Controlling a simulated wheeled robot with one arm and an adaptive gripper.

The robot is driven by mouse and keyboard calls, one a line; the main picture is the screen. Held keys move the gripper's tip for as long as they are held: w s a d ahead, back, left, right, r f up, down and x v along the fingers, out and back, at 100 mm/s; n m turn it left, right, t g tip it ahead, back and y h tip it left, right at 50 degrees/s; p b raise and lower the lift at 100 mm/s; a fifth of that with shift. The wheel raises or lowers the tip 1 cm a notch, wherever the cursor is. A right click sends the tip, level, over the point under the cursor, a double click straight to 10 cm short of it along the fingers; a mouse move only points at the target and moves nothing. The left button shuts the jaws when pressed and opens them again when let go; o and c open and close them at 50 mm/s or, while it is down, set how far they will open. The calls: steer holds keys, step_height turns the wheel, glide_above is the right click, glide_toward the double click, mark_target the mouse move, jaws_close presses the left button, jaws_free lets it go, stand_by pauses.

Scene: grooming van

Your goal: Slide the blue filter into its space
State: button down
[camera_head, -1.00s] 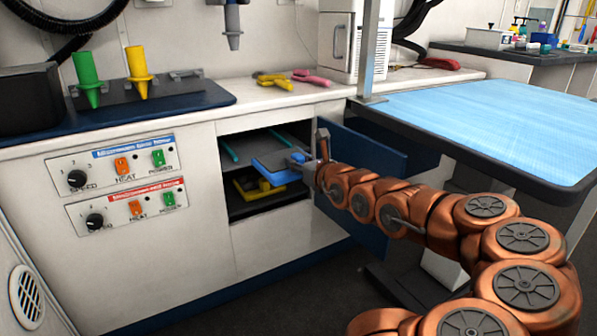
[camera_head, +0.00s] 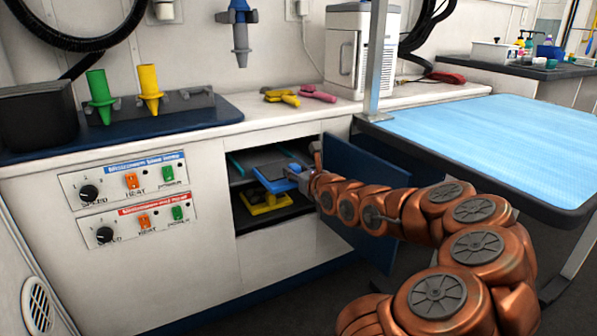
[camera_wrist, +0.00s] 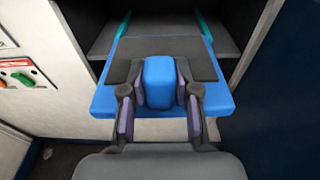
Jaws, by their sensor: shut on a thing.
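The blue filter (camera_head: 266,178) is a flat blue frame with a dark panel and a raised blue handle; it also shows in the wrist view (camera_wrist: 103,103). My gripper (camera_head: 296,176) is shut on its handle, one finger on each side, as seen in the wrist view (camera_wrist: 160,90). The filter is at the open front of the cabinet. In the wrist view its far end overlaps the upper space (camera_wrist: 165,35), between two teal rails (camera_wrist: 205,28). How far it is inside I cannot tell. A yellow filter (camera_head: 262,205) sits in the space below.
The open dark blue cabinet door (camera_head: 350,180) stands right of the opening, close behind my arm. The blue-topped table (camera_head: 480,140) is at the right. Control panels (camera_head: 125,200) are on the cabinet front at left.

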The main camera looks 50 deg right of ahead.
mark_target(278, 163)
steer(key=shift+p+x, duration=0.75)
steer(key=shift+x, duration=0.35)
steer(key=shift+w+d+r+p, duration=0.1)
steer(key=shift+w+d+p, duration=0.15)
steer(key=shift+w+p, duration=0.5)
steer(key=shift+p+x, duration=1.6)
steer(key=shift+x, duration=0.25)
steer(key=shift+w+d+r+p, duration=0.1)
steer(key=shift+w+d+p, duration=0.15)
steer(key=shift+w+p, duration=0.25)
steer(key=shift+p+x, duration=0.65)
steer(key=shift+x, duration=0.2)
steer(key=shift+w+d+r+p, duration=0.1)
steer(key=shift+w+d+p, duration=0.2)
steer(key=shift+w+p, duration=0.5)
steer(key=shift+w+d+p, duration=0.1)
steer(key=shift+w+p, duration=0.4)
steer(key=shift+p, duration=0.05)
steer(key=shift+p+x, duration=0.7)
steer(key=shift+x, duration=0.1)
steer(key=shift+w+d+p, duration=0.15)
steer(key=shift+w+p, duration=0.3)
steer(key=shift+w, duration=0.05)
steer(key=shift+r+p+x, duration=0.2)
steer(key=shift+p+x, duration=0.45)
steer(key=shift+x, duration=0.65)
steer(key=shift+d+f, duration=0.15)
steer(key=shift+f, duration=0.25)
